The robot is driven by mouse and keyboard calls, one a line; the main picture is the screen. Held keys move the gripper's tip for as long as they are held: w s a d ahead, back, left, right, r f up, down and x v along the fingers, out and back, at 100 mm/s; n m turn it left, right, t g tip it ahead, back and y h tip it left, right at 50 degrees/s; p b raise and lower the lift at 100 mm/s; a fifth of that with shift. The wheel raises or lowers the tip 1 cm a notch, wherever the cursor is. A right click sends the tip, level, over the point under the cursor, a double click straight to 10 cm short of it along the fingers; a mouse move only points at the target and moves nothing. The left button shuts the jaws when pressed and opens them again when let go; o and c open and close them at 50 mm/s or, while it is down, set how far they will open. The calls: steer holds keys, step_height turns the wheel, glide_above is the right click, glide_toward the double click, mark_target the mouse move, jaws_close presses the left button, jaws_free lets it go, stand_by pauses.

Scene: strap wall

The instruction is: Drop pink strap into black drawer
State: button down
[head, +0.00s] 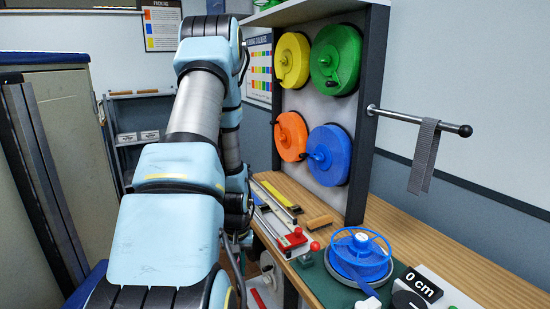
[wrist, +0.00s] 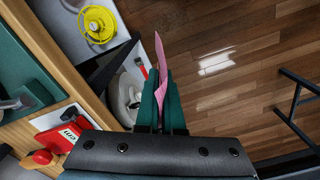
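In the wrist view my gripper (wrist: 159,75) has its green fingers closed around a pink strap (wrist: 159,52). The strap sticks out past the fingertips, and a folded part shows between the fingers. The wooden floor is beyond the strap. A black panel (wrist: 108,66) lies left of the fingertips, at the side of the bench; I cannot tell if it is part of the black drawer. In the head view my arm hides my gripper and the strap, and no black drawer shows clearly.
A yellow reel (wrist: 99,23) and a white reel (wrist: 122,98) lie left of my gripper, below the bench top. A red tool (wrist: 62,136) sits on the wooden bench edge. A grey strap (head: 424,157) hangs on a wall rod. A blue reel (head: 358,257) stands on the bench.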

step_height(320, 180, down, 6)
steer(key=b, duration=0.4)
steer(key=shift+r, duration=0.25)
